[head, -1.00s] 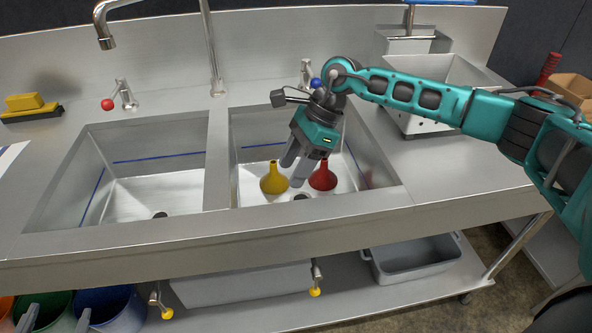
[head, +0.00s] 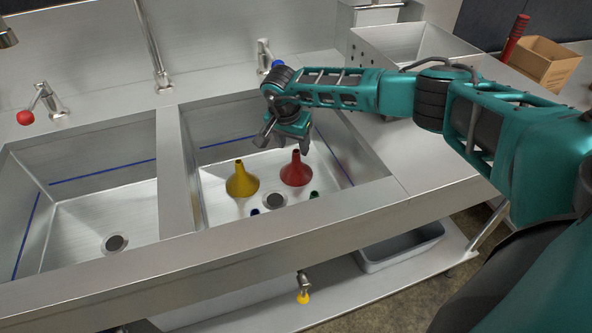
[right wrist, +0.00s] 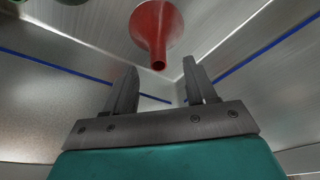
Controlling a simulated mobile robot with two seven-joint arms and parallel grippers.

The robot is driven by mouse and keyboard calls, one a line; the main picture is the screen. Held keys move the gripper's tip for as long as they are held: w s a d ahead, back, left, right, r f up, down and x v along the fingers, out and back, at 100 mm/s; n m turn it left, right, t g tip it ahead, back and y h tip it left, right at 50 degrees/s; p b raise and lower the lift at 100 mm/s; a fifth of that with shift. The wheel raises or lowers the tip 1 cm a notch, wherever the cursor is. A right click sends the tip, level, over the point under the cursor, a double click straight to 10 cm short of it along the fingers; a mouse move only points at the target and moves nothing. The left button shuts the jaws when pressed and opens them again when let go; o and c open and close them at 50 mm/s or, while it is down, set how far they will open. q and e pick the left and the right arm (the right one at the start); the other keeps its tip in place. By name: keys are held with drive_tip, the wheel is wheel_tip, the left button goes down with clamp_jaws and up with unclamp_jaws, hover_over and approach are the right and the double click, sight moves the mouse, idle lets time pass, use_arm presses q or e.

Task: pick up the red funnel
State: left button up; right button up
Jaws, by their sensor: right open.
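The red funnel (head: 296,174) stands spout up on the floor of the right sink basin, right of the drain. My right gripper (head: 286,143) is over the basin, just behind and above the funnel's spout, with its fingers spread and empty. In the right wrist view the red funnel (right wrist: 155,28) lies beyond the open fingers (right wrist: 161,66), its narrow spout pointing toward the gap between them. No contact shows. My left gripper is out of view.
A yellow funnel (head: 241,184) stands left of the red one. A small blue thing (head: 255,212) and a small green thing (head: 314,195) lie near the drain (head: 275,201). Steel basin walls surround them. A cardboard box (head: 545,62) stands at the far right.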

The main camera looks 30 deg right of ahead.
sight(295, 152)
drive_tip(key=x, duration=0.4)
drive_tip(key=shift+s+f+b, duration=0.1)
drive_tip(key=shift+f+b, duration=0.25)
drive_tip(key=shift+d+f, duration=0.15)
drive_tip(key=shift+f, duration=0.15)
drive_tip(key=c, duration=1)
drive_tip(key=shift+r, duration=0.15)
drive_tip(key=shift+c, duration=0.2)
